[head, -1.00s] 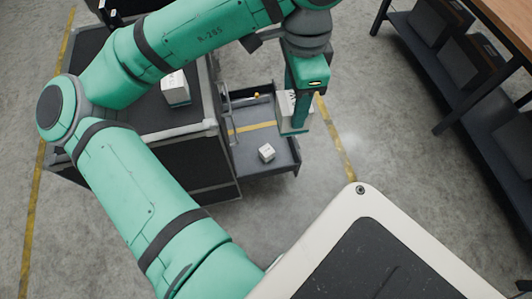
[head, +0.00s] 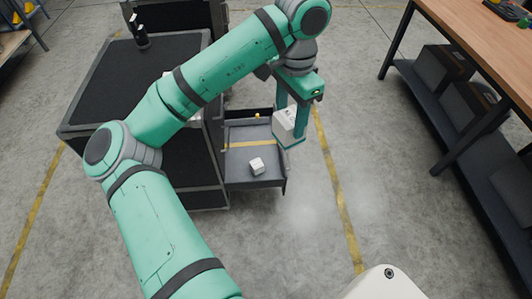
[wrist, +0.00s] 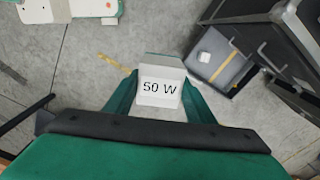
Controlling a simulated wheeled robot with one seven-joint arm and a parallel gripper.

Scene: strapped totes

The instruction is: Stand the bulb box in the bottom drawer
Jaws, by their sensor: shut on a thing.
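In the wrist view the fingers (wrist: 160,100) flank the box. The open bottom drawer (head: 240,180) is a dark grey tray with a yellow strip across its floor. The box is held in the air by the drawer's right side. In the wrist view the drawer (wrist: 262,68) lies up and right of the box, apart from it.
A small white cube (head: 257,166) lies in the drawer in front of the yellow strip (head: 250,144). The dark cabinet (head: 95,85) stands left of the drawer, its top partly behind my arm. A workbench (head: 485,50) is at the right. Floor between is clear.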

